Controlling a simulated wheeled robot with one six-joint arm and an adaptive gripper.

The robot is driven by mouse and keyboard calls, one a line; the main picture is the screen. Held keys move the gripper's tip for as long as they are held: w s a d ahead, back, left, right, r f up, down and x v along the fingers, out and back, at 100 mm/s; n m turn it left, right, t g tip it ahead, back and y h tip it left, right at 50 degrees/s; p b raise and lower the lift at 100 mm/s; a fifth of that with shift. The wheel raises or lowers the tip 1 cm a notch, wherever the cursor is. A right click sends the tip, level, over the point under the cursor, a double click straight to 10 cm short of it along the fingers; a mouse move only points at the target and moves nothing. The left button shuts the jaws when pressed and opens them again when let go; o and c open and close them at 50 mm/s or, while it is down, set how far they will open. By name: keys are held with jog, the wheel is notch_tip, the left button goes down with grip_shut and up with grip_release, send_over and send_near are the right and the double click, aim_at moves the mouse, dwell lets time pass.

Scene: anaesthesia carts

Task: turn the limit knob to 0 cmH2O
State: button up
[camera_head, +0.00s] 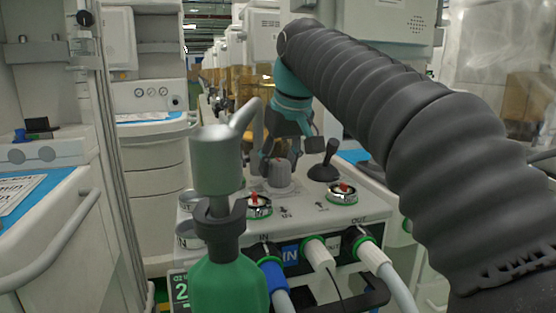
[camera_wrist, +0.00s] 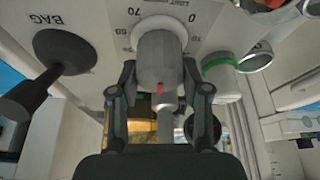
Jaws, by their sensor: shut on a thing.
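The limit knob (camera_head: 279,172) is a grey cylinder standing on the white top panel of the cart. In the wrist view the knob (camera_wrist: 160,55) stands between the two dark fingers of my gripper (camera_wrist: 160,78), which is shut on it from both sides. A short red mark shows on the knob's lower side. The printed scale shows 70 at the knob's upper left and 0 at its upper right; the red mark sits on the side away from these two numbers. My gripper (camera_head: 282,160) comes down over the knob in the head view. Lower scale figures are partly hidden.
A black lever (camera_head: 325,163) marked BAG stands close to the right of the knob. Two round valves with red parts (camera_head: 259,200) (camera_head: 343,188) sit nearer the front. A grey canister over a green bottle (camera_head: 228,282) rises at front left. Hoses leave the IN and OUT ports.

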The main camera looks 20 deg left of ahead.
jog(key=n+p, duration=0.3)
jog(key=shift+r+g+y, duration=0.2)
jog(key=shift+g+y, duration=0.2)
jog(key=n+g+p, duration=0.1)
jog(key=n+p, duration=0.2)
jog(key=n, duration=0.1)
jog(key=shift+s+a+n+g+y+p, duration=0.1)
jog(key=shift+n+g+y+p, duration=0.2)
jog(key=shift+g+y+p, duration=0.1)
jog(key=n+g+p, duration=0.1)
jog(key=n, duration=0.1)
jog(key=shift+f+n, duration=0.15)
jog(key=shift+n, duration=0.15)
jog(key=shift+s+f+n+g+p, duration=0.1)
jog(key=shift+n+g+p, duration=0.35)
jog(key=shift+n, duration=1.05)
jog(key=shift+g, duration=0.25)
jog(key=o, duration=1.1)
jog(key=shift+s+a, duration=0.1)
jog(key=shift+o, duration=0.2)
jog(key=v, duration=0.7)
jog(key=shift+r, duration=0.25)
